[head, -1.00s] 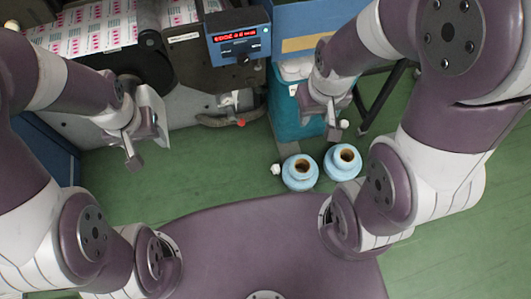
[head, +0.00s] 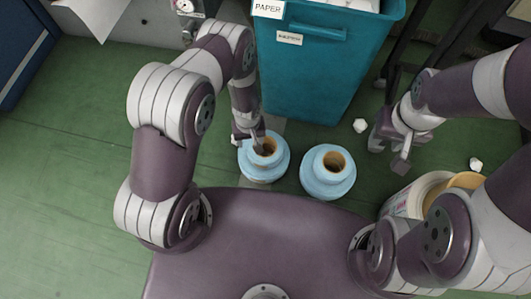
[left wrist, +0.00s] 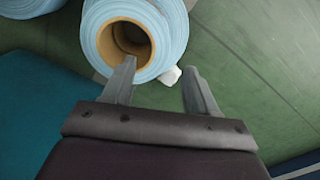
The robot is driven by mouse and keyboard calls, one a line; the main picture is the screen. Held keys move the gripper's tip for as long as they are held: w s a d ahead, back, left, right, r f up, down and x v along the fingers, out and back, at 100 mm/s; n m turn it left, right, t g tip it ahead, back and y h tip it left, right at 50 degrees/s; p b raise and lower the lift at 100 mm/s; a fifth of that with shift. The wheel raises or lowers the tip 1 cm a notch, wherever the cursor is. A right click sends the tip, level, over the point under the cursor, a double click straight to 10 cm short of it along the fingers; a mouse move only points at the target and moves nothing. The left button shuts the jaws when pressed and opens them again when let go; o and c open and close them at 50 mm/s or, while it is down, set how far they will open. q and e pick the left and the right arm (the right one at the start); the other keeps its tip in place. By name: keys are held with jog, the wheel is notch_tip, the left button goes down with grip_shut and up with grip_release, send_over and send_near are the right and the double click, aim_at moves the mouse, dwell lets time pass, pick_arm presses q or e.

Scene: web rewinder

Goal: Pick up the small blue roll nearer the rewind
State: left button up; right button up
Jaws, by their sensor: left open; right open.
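Two small blue rolls with brown cores stand upright on the green floor in the head view: the left one (head: 279,167) and the right one (head: 328,185). My left gripper (head: 250,138) is open and pointing down over the left roll, covering part of its top. In the left wrist view a blue roll (left wrist: 172,35) fills the upper middle. My open left fingers (left wrist: 160,66) are at its lower side; one fingertip overlaps the core's rim and the other lies outside the roll. Contact cannot be told. My right gripper (head: 388,153) is open and empty, right of the rolls.
A teal paper bin (head: 310,75) stands just behind the rolls. White crumpled pieces (head: 360,125) lie on the floor to the right. A larger labelled roll (head: 405,199) is at lower right, partly behind my right arm. The floor at left is clear.

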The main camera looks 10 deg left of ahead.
aim_at(250, 148)
pick_arm(q)
notch_tip(250, 148, down, 10)
jog(key=b, duration=0.6)
jog(key=shift+w+a+r+b, duration=0.1)
jog(key=shift+w+a+b, duration=0.05)
jog(key=shift+b, duration=0.2)
jog(key=shift+r, duration=0.15)
grip_shut()
